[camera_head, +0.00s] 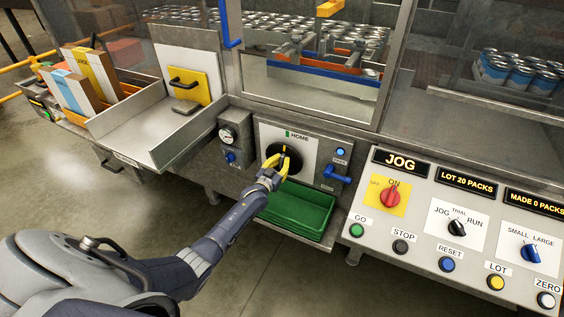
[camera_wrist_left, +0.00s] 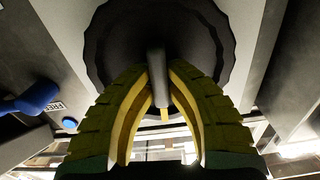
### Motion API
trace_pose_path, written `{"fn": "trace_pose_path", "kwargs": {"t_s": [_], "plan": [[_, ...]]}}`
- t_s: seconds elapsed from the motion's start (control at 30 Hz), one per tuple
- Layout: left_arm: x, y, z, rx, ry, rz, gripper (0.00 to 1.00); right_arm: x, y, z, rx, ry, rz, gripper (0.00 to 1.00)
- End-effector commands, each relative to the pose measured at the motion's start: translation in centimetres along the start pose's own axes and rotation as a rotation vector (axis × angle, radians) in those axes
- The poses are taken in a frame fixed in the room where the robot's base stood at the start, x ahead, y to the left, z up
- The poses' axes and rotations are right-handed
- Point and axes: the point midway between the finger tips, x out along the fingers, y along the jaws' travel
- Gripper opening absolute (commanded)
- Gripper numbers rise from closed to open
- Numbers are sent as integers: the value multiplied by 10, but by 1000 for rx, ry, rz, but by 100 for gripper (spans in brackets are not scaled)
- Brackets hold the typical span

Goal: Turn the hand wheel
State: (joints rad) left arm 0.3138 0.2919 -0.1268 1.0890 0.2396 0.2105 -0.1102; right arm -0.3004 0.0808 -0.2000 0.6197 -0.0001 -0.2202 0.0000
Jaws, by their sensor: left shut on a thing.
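The hand wheel (camera_head: 284,158) is a dark round disc on a white panel marked HOME, on the machine's front. In the left wrist view the wheel (camera_wrist_left: 205,30) fills the top middle, with a scalloped rim and a dark grip bar (camera_wrist_left: 156,75) standing out from it. My left gripper (camera_head: 283,157) reaches the wheel from below. Its yellow fingers (camera_wrist_left: 158,90) are shut on the grip bar, one on each side. The fingers hide part of the wheel in the head view. My right gripper is not in view.
A blue lever (camera_head: 336,175) sits right of the wheel panel; it also shows in the left wrist view (camera_wrist_left: 38,97). A green tray (camera_head: 300,208) lies just below the wheel. A gauge (camera_head: 228,136) is to the left. The button console (camera_head: 412,222) stands at the right.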

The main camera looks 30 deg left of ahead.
Motion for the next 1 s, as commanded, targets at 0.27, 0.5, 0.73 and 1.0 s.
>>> {"fn": "trace_pose_path", "kwargs": {"t_s": [0.27,0.5,0.73,1.0], "plan": [[0,0,-1,1,2,0,38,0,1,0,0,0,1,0],[0,0,0,1,1,0,38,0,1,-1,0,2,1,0],[-13,1,1,1,0,1,38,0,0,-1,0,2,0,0],[-54,0,1,1,-1,0,38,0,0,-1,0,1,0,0]]}}
